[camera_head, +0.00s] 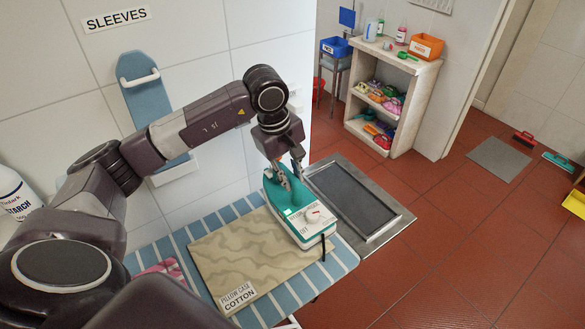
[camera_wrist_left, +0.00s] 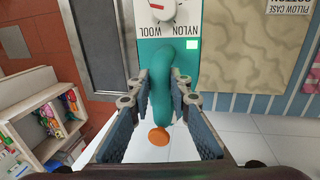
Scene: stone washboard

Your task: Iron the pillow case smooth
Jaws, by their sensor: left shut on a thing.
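The beige pillow case (camera_head: 240,252) lies on the blue-and-white striped ironing board (camera_head: 190,238). Wavy creases show across it, and a "PILLOW CASE COTTON" label (camera_head: 238,297) is at its near edge. The teal and white iron (camera_head: 312,222) stands at the right end of the board, beside or partly over the pillow case's right edge; I cannot tell which. My left gripper (camera_head: 287,180) is shut on the iron's handle. In the left wrist view the fingers flank the teal handle (camera_wrist_left: 163,95), and the dial (camera_wrist_left: 162,8) shows above. My right gripper is not in view.
A metal tray with a dark panel (camera_head: 350,195) adjoins the board's right end. A shelf (camera_head: 397,85) with colourful items stands at the back right. A small blue sleeve board (camera_head: 145,105) hangs on the tiled wall. A starch bottle (camera_head: 15,195) is at the far left.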

